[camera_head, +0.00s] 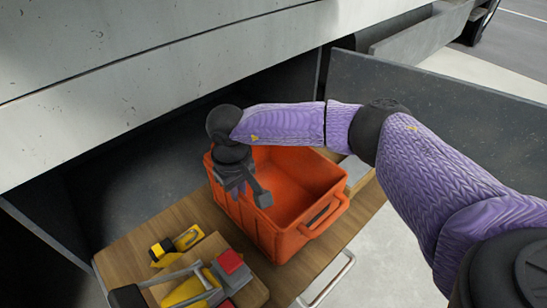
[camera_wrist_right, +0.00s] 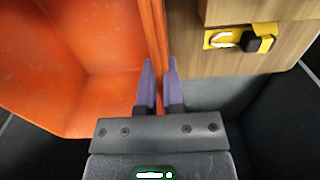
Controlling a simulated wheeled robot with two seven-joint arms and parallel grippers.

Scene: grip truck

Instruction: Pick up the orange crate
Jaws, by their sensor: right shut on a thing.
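The orange crate (camera_head: 283,240) is an open-topped box with a handle slot in its near right end. It sits on a wooden board in the truck's side compartment. My right gripper (camera_head: 240,187) reaches over the crate's left wall from above. In the right wrist view, the fingers (camera_wrist_right: 159,88) are shut on the crate's wall, one on each side. The crate's inside (camera_wrist_right: 85,75) fills the left of that view and looks empty. The gripper and wrist hide part of the crate's left rim in the head view. My left gripper is not in view.
A metal handle (camera_head: 328,281) is at the board's front. A grey panel (camera_head: 440,120) stands behind my right arm.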

